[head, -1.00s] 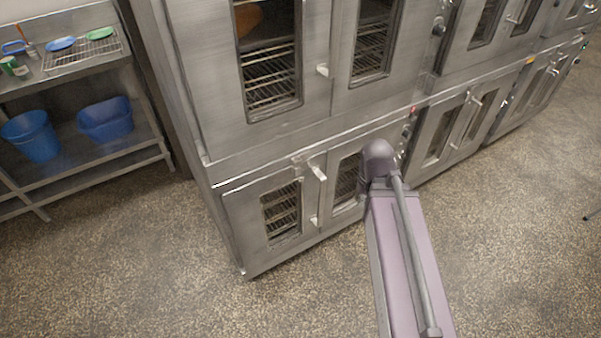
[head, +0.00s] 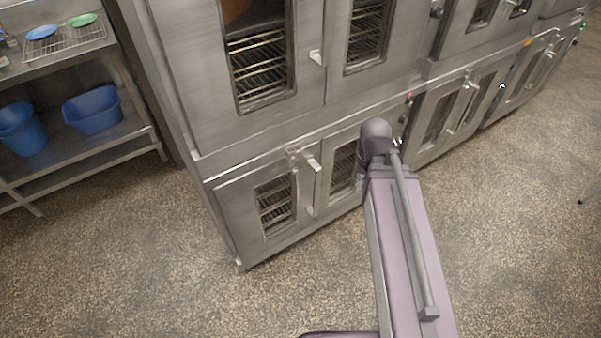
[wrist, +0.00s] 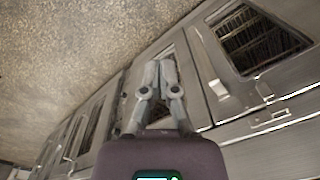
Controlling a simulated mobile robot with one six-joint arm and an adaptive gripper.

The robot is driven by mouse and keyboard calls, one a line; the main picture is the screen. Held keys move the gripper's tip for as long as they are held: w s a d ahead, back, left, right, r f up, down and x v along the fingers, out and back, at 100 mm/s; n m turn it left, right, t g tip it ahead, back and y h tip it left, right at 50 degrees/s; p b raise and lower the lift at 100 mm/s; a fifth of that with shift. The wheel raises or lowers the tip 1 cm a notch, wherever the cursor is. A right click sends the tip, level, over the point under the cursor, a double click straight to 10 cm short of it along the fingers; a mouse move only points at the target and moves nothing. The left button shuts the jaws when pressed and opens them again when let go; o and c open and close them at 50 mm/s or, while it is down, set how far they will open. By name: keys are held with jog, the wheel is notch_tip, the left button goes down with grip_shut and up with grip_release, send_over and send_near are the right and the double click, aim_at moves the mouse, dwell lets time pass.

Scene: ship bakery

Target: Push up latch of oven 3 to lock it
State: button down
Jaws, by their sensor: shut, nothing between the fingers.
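In the head view the lower-left oven (head: 233,198) has two windowed doors, with a pale latch (head: 313,163) near the top of the door seam. A handle end (head: 309,211) shows lower on the seam. No number is readable, so I cannot tell which oven is oven 3. In the wrist view my gripper (wrist: 164,63) is shut and empty, its fingers in front of an oven front. A pale handle or latch piece (wrist: 219,88) is to the right of the fingers, apart from them in the picture. In the head view my arm hides the gripper and part of the right-hand door.
An upper oven (head: 180,70) stands above, and more ovens (head: 418,118) continue right. A metal shelf (head: 75,158) with blue bins (head: 93,110) is at the left. The speckled floor (head: 200,295) in front is clear.

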jog(key=w+a+f+m+y+b, duration=0.2)
jog(key=w+a+m, duration=0.5)
jog(key=w+a+f+m+y+b, duration=0.1)
jog(key=w+a+m+y+b, duration=0.1)
jog(key=w+a+m, duration=0.5)
jog(key=shift+w+f+m+g+b, duration=0.35)
jog(key=shift+m+b, duration=0.1)
jog(key=shift+m, duration=0.25)
jog(key=shift+f, duration=0.2)
jog(key=b+x, duration=0.9)
jog(key=shift+a+f, duration=0.25)
jog(key=shift+r, duration=0.1)
